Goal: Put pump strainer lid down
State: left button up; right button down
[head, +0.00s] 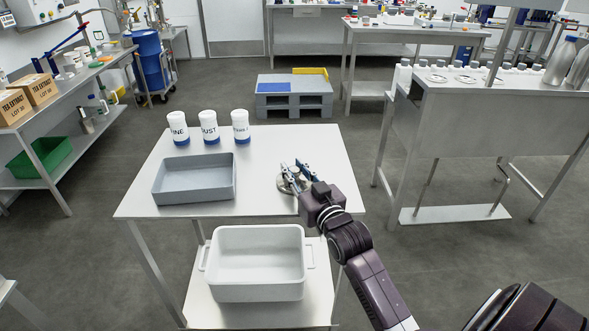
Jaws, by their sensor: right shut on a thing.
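The pump strainer lid (287,187) is a small round metallic disc at the right part of the white table (260,205). My right gripper (294,178) reaches in from the lower right and is shut on the lid, just over or on the tabletop. I cannot tell whether the lid touches the table. The gripper and wrist hide much of the lid. My left gripper is not in view.
A grey tray (195,192) lies left of the lid, with three white canisters (209,127) behind it. A white tub (258,289) sits on the lower shelf. The tabletop behind the lid is clear. A metal bench (480,125) stands at right.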

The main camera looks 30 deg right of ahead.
jog(key=shift+f, duration=0.1)
jog(key=c, duration=1.7)
grip_release()
jog(key=shift+o, duration=0.2)
jog(key=shift+s, duration=0.25)
jog(key=s, duration=0.3)
jog(key=s+a, duration=0.1)
jog(key=s, duration=0.2)
jog(key=s+b, duration=0.1)
jog(key=s, duration=0.2)
jog(key=shift+s+a, duration=0.3)
jog(key=shift+s, duration=0.05)
jog(key=shift+s+a, duration=0.15)
jog(key=shift+s, duration=0.65)
